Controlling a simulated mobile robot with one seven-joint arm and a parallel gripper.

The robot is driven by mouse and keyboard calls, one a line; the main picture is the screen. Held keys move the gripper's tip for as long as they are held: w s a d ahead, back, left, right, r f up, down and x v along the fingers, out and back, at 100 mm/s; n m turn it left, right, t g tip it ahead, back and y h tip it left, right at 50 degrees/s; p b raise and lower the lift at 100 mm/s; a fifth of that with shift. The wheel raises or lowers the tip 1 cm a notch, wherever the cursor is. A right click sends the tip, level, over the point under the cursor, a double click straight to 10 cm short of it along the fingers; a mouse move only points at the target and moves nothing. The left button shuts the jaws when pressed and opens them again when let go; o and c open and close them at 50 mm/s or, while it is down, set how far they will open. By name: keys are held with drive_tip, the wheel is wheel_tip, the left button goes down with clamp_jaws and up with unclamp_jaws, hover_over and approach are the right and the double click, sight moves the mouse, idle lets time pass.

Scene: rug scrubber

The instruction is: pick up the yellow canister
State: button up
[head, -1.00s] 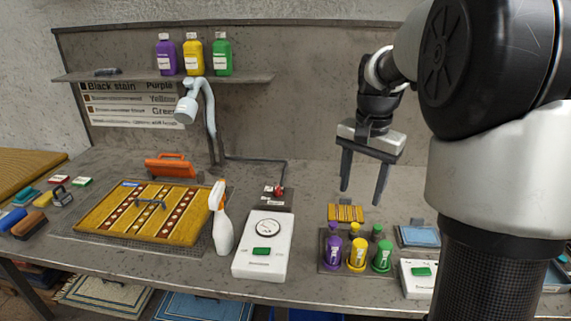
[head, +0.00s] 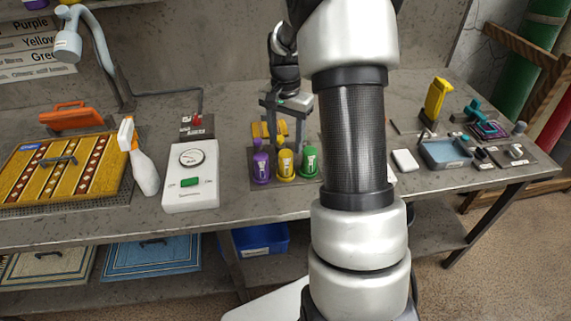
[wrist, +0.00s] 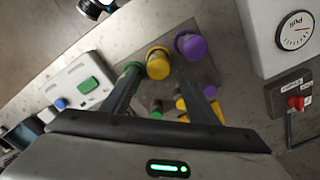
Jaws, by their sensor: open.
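The yellow canister (head: 285,165) stands upright on a dark tray (head: 231,178), between a purple canister (head: 260,166) and a green canister (head: 309,162). My gripper (head: 284,138) is open and points down behind and above the canister row in the head view. In the wrist view, the yellow canister's round lid (wrist: 158,63) shows just beyond the gap between my fingertips, apparently untouched. The green canister (wrist: 133,68) is partly behind the left finger, and the purple one (wrist: 191,46) is beyond the right finger. Nothing is held.
Smaller purple, yellow (wrist: 182,104) and green bottles stand behind the row, partly hidden by my fingers. A white dial box (head: 190,185) and a spray bottle (head: 140,165) stand to the left. A blue tray (head: 446,153) lies to the right. My arm hides part of the table.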

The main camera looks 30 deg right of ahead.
sight(286, 152)
drive_tip(key=f, duration=0.2)
drive_tip(key=s+f, duration=0.1)
drive_tip(key=f, duration=0.1)
drive_tip(key=shift+a+f, duration=0.1)
drive_tip(key=shift+a, duration=0.1)
drive_tip(key=shift+w+f, duration=0.1)
drive_tip(key=shift+f, duration=0.45)
drive_tip(key=c, duration=1.2)
drive_tip(key=shift+r, duration=5.1)
